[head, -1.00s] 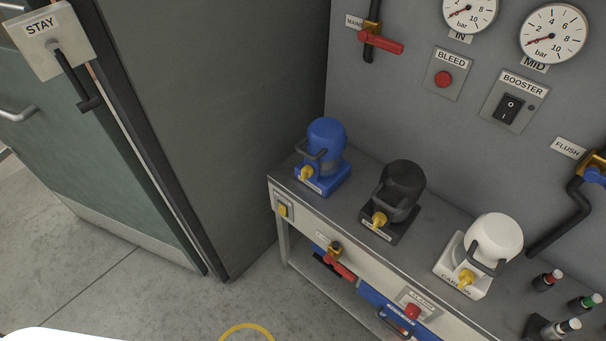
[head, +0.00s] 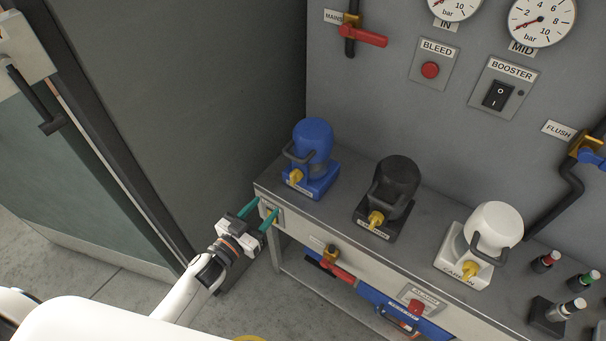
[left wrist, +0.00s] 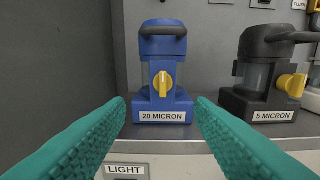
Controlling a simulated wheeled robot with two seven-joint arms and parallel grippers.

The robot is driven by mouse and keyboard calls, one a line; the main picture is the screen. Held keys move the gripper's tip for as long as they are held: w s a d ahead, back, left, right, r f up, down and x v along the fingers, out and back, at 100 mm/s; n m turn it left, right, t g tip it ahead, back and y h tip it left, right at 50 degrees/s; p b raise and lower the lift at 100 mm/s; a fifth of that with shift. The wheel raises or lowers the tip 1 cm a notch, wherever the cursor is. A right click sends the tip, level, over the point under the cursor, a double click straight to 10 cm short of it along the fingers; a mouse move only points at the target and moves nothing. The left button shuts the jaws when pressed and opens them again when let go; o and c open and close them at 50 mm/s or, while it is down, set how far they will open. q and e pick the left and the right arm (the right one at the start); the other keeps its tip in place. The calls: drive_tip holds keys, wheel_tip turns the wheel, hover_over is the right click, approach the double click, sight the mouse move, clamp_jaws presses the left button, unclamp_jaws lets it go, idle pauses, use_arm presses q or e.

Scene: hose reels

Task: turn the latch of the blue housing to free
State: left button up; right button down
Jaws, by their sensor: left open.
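The blue housing (head: 312,160) stands upright at the left end of the bench, with a dark handle and a yellow latch (head: 295,177) low on its front. In the left wrist view the blue housing (left wrist: 163,80) is centred, labelled "20 MICRON", and its yellow latch (left wrist: 163,84) points upright. My left gripper (head: 262,214) is open and empty, in front of the bench's left end, below and short of the latch. Its teal fingers (left wrist: 163,120) frame the housing's base from either side in the left wrist view, apart from it. My right gripper is not in view.
A black housing (head: 392,190) labelled "5 MICRON" and a white housing (head: 492,235) stand to the right on the bench (head: 335,205). A panel labelled "LIGHT" (left wrist: 125,170) is on the bench front below the fingers. A grey wall rises behind.

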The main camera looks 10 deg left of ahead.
sight(291, 177)
use_arm(q)
drive_tip(key=x, duration=0.4)
drive_tip(key=r+x, duration=0.1)
drive_tip(key=x, duration=0.3)
drive_tip(key=p+x, duration=0.1)
drive_tip(key=x, duration=0.3)
drive_tip(key=shift+w+d+r, duration=0.15)
drive_tip(key=shift+d+r, duration=0.05)
drive_tip(key=shift+d, duration=0.1)
drive_tip(key=c, duration=1)
drive_tip(key=shift+o, duration=0.2)
